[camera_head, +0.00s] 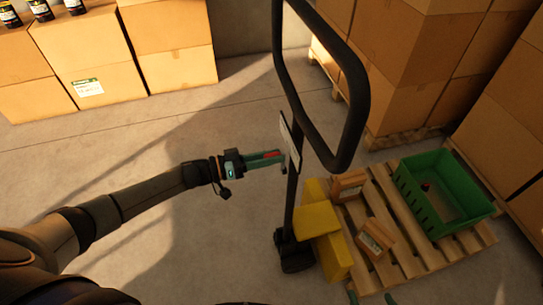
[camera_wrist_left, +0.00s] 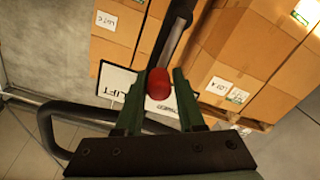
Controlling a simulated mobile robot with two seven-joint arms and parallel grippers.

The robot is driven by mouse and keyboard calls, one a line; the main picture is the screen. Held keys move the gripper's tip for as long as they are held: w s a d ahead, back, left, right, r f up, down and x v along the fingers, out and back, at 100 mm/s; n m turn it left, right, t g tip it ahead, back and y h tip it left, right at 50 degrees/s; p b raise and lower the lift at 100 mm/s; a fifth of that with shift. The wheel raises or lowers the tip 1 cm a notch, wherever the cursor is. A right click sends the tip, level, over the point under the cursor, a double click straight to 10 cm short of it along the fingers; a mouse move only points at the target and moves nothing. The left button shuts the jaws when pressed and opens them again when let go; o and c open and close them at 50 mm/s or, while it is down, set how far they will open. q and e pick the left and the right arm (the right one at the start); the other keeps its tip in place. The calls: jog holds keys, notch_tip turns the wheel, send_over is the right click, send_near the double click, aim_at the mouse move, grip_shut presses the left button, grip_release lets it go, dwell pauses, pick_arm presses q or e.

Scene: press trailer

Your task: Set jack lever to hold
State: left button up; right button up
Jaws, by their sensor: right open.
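The pallet jack has a tall black handle with a loop (camera_head: 362,95) at its top and a yellow body (camera_head: 318,222) at its foot. The jack's lever has a red knob (camera_wrist_left: 158,84), which sits between the fingers of my left gripper (camera_wrist_left: 162,76) in the wrist view. Whether both fingers press on it is unclear. In the head view my left gripper (camera_head: 270,158) reaches from the left to the handle post, beside a white plate (camera_head: 291,140); a little red shows between its fingers. My right gripper (camera_head: 370,298) shows only two fingertips at the bottom edge, apart and empty.
A wooden pallet (camera_head: 448,248) right of the jack carries a green crate (camera_head: 425,212) and small cartons (camera_head: 377,239). Stacked cartons (camera_head: 178,72) stand at the back left, and more (camera_head: 395,80) stand at the right. The floor left of the jack is clear.

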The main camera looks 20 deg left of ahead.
pick_arm(q)
jog(key=o, duration=0.3)
jog(key=b+v, duration=0.1)
jog(key=v, duration=1.1)
jog(key=shift+s+a+r, duration=0.1)
jog(key=shift+s+a, duration=0.05)
jog(key=shift+a, duration=0.1)
jog(key=shift+d, duration=0.1)
jog(key=s+d+f+n+t+y+p, duration=0.1)
jog(key=s+d+f+n+t+y, duration=0.25)
jog(key=d+f+y, duration=0.45)
jog(key=s+f+g+y, duration=0.1)
jog(key=s+f, duration=0.1)
jog(key=s, duration=0.2)
jog(key=s+d+f+g+y, duration=0.1)
jog(key=s+f+g+y, duration=0.1)
jog(key=s, duration=0.2)
jog(key=s+f+g+y, duration=0.1)
jog(key=s, duration=0.3)
jog(key=shift+d+f+g+y+p, duration=0.15)
jog(key=shift+f+g+y+p, duration=0.15)
jog(key=shift+f+g+p, duration=0.1)
